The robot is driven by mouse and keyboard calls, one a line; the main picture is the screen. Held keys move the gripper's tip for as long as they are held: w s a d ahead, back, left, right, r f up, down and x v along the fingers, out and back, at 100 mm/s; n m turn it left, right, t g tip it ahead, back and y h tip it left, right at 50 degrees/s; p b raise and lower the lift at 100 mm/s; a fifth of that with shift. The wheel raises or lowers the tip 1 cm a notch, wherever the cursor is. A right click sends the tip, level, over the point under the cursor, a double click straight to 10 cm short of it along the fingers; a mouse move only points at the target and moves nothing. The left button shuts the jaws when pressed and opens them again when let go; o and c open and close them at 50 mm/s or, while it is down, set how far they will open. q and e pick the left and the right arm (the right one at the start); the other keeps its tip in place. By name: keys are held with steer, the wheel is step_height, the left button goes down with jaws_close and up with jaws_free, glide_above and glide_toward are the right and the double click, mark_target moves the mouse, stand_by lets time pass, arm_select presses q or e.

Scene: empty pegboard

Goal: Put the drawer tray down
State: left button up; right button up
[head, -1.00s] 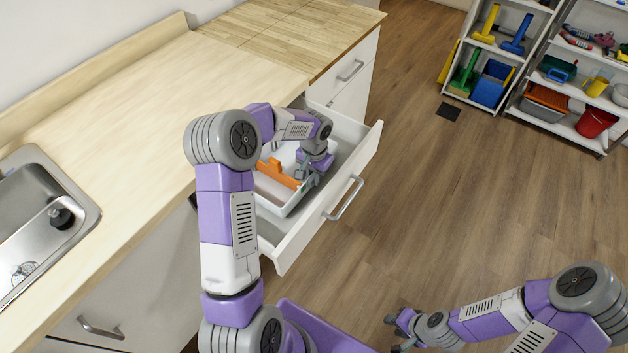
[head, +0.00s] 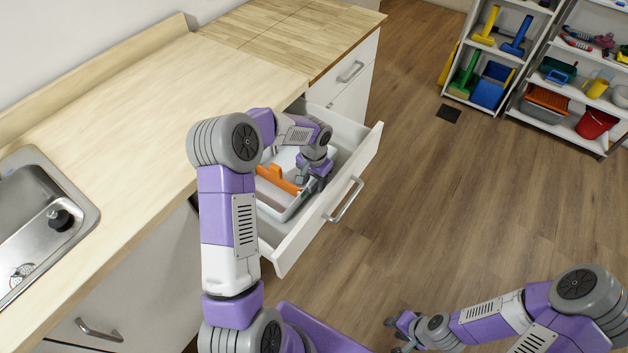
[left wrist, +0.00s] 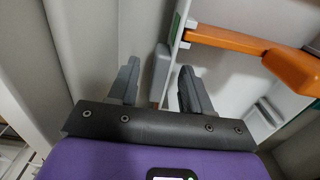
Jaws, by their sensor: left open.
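The drawer tray (head: 270,211) is a pale tray with an orange bar (head: 278,178) across it, inside the pulled-out white drawer (head: 318,230). My left gripper (head: 314,190) is in the drawer at the tray's right side. In the left wrist view its fingers (left wrist: 160,88) are apart, with a grey upright piece between them. I cannot tell whether that piece belongs to the tray. The orange bar (left wrist: 235,40) lies to the right there. My left forearm hides part of the tray. My right gripper (head: 395,334) is open and empty over the floor at the bottom.
The drawer front with its handle (head: 344,199) stands close beside my left gripper. A wooden counter (head: 130,110) with a sink (head: 35,225) runs along the left. Shelves (head: 480,100) with tools and bins stand at the far right.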

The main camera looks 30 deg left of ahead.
arm_select(q)
step_height(320, 180, up, 12)
steer(key=p, duration=0.2)
steer(key=shift+p, duration=0.3)
steer(key=shift+f, duration=0.1)
